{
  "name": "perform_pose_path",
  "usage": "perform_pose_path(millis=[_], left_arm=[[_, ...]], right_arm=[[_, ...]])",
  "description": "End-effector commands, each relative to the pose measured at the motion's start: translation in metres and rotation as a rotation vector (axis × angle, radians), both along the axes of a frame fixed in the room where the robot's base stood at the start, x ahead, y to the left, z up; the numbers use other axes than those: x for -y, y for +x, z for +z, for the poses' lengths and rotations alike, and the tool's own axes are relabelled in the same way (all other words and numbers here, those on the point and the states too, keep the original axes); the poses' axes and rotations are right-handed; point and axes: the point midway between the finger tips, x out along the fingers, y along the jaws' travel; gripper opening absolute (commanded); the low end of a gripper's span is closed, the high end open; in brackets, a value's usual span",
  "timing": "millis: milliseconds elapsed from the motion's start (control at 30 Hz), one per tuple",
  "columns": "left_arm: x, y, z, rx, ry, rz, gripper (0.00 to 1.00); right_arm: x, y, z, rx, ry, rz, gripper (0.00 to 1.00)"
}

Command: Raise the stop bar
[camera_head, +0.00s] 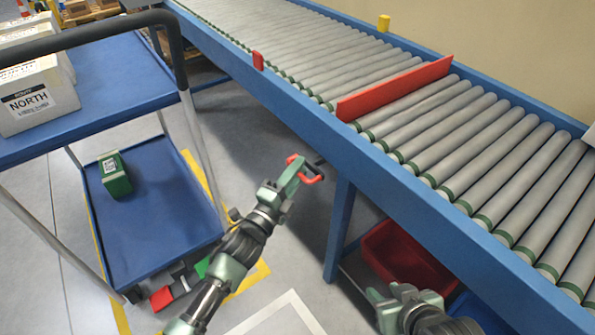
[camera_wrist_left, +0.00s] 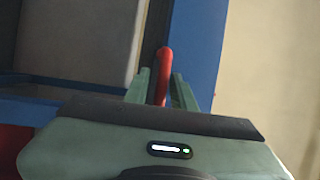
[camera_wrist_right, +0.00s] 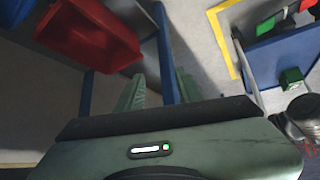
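The red stop bar (camera_head: 395,88) lies across the conveyor rollers in the head view. A red handle (camera_head: 315,180) sits beside the conveyor's near side, below the blue rail. My left gripper (camera_head: 298,170) is at this handle. In the left wrist view the red handle (camera_wrist_left: 162,72) runs between the two fingers, which stand close along both its sides and look shut on it. Any link between handle and bar is hidden. My right gripper (camera_head: 385,300) is low by the conveyor's near side. In the right wrist view its fingers (camera_wrist_right: 158,92) are apart, with nothing held between them.
The blue conveyor rail (camera_head: 300,115) runs diagonally. A red bin (camera_head: 405,255) stands beneath it. A blue cart (camera_head: 150,215) at left carries white boxes marked NORTH (camera_head: 38,98) above and a green box (camera_head: 115,175) below. Floor between cart and conveyor is mostly free.

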Motion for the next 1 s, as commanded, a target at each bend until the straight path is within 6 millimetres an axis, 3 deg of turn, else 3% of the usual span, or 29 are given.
perform_pose_path(millis=[33,533,1000], left_arm=[[0.0,0.003,0.013,0.021,-0.011,-0.001,0.34],[-0.002,-0.003,0.007,0.013,-0.005,-0.002,0.34],[-0.038,-0.06,-0.006,0.009,-0.004,0.001,0.34]], right_arm=[[0.0,0.0,0.001,0.0,0.0,0.0,0.36],[0.0,-0.001,0.001,-0.006,0.0,0.0,0.36],[0.019,-0.06,-0.021,-0.283,-0.059,-0.023,0.36]])
